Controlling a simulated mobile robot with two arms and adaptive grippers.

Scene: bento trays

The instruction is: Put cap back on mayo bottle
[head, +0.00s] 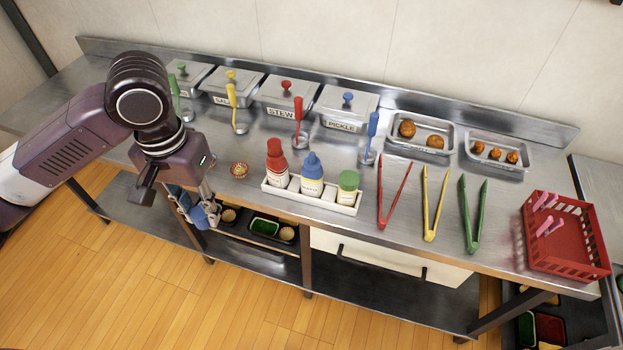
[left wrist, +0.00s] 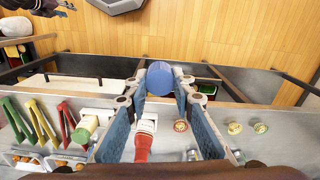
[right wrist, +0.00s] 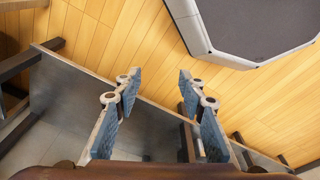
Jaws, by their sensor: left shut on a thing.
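My left gripper (head: 207,214) is shut on a round blue cap (left wrist: 160,78), held between its fingertips in front of the counter's front edge. The cap also shows in the head view (head: 199,217). A white holder (head: 328,200) on the counter carries a red bottle (head: 277,165), a blue-topped bottle (head: 312,175) and a green-capped bottle (head: 347,187), all upright. Their labels are too small to read, so I cannot tell which is mayo. The left gripper is left of the holder, apart from it. My right gripper (right wrist: 157,93) is open and empty above the floor.
A small round cup (head: 239,169) stands on the counter left of the holder. Red tongs (head: 394,195), yellow tongs (head: 435,205) and green tongs (head: 473,215) lie to its right. Lidded steel containers and upright ladles line the back. A red basket (head: 566,240) stands far right.

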